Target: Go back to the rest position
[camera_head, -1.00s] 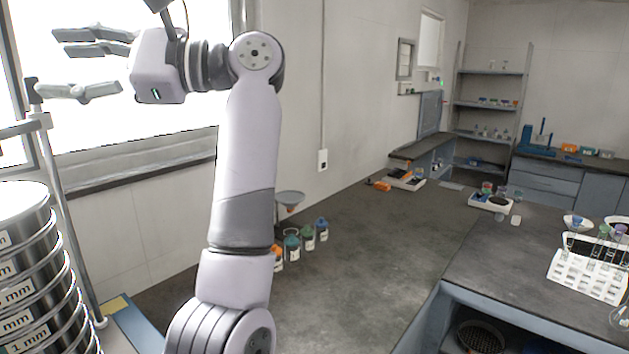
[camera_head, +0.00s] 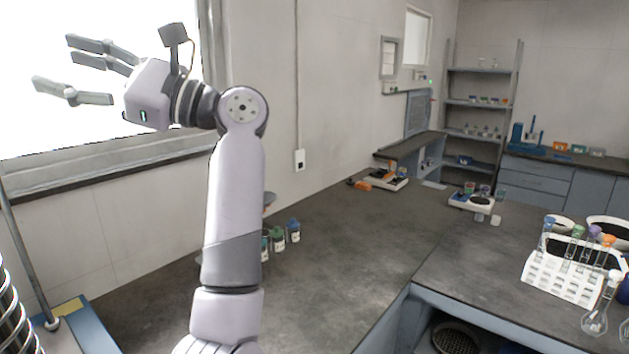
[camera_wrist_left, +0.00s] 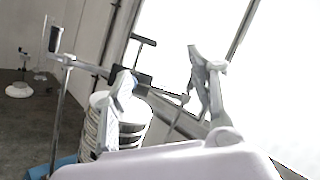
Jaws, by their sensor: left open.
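My left gripper (camera_head: 88,74) is open and empty in the head view. It is raised in front of the bright window, with its fingers pointing left. In the left wrist view its fingers (camera_wrist_left: 165,88) show spread, with nothing between them. The sieve stack (camera_head: 14,318) is cut off at the lower left of the head view, well below the gripper. The stack also shows in the left wrist view (camera_wrist_left: 122,128), partly behind a finger. My right gripper is in neither view.
A metal post (camera_head: 28,262) rises from the shaker's blue base (camera_head: 90,325) at the left. Several small bottles (camera_head: 279,239) stand on the dark bench (camera_head: 350,240) behind my arm. A white tube rack (camera_head: 562,268) is on the right bench. The middle of the bench is clear.

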